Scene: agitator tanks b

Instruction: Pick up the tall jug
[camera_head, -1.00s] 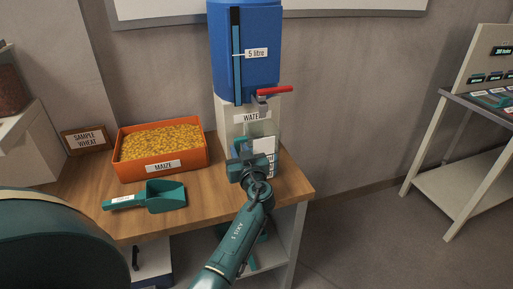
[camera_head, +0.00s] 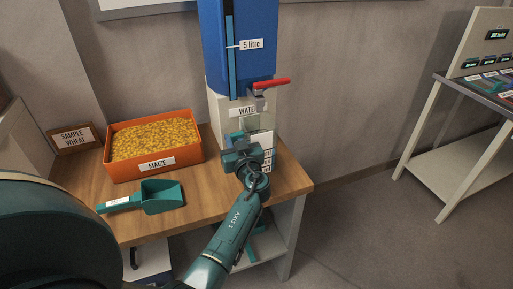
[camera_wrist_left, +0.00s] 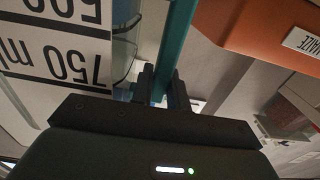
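The tall jug (camera_head: 267,160) is clear, with white volume labels. It is below the blue water tank's tap, at the right end of the wooden counter. My left gripper (camera_head: 245,150) is at its near left side and hides part of it. In the left wrist view, the labels (camera_wrist_left: 70,65) read 750 ml and 500. The jug's teal handle (camera_wrist_left: 177,45) runs between the fingers (camera_wrist_left: 160,88), which look shut on it. The jug's base is hidden, so I cannot tell whether it is off the counter. My right gripper is not in view.
The blue tank (camera_head: 238,50) with a red tap lever (camera_head: 270,84) stands directly above and behind. An orange maize box (camera_head: 190,168), a teal scoop (camera_head: 160,196) and a sample wheat sign (camera_head: 76,138) are to the left. The counter's front middle (camera_head: 215,190) is clear.

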